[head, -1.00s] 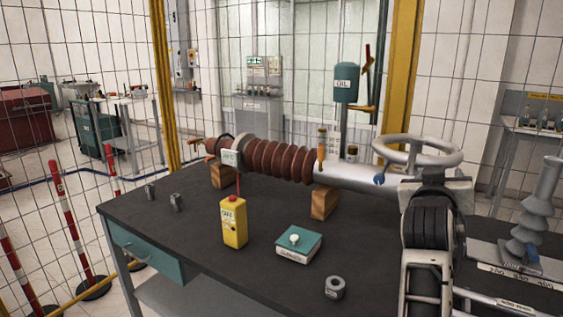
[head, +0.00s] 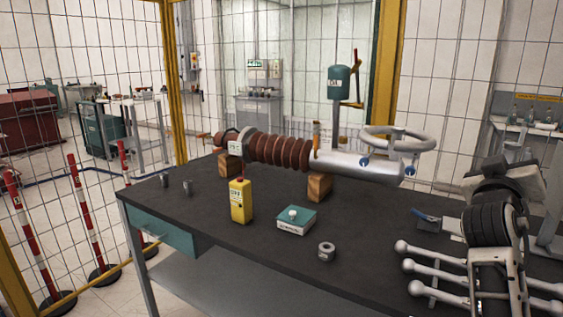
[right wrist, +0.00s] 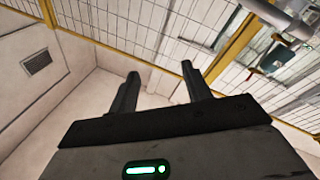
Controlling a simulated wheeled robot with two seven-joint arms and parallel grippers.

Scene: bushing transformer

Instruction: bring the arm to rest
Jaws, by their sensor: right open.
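My right arm (head: 495,222) comes in from the lower right of the head view, over the right end of the dark bench (head: 235,255). Its fingers cannot be made out there. In the right wrist view my right gripper (right wrist: 160,88) is open, its two dark fingers apart with nothing between them. My left gripper is not in view.
Grey ball-ended rods (head: 430,270) lie beside my arm. Mesh fencing (head: 80,110) stands behind.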

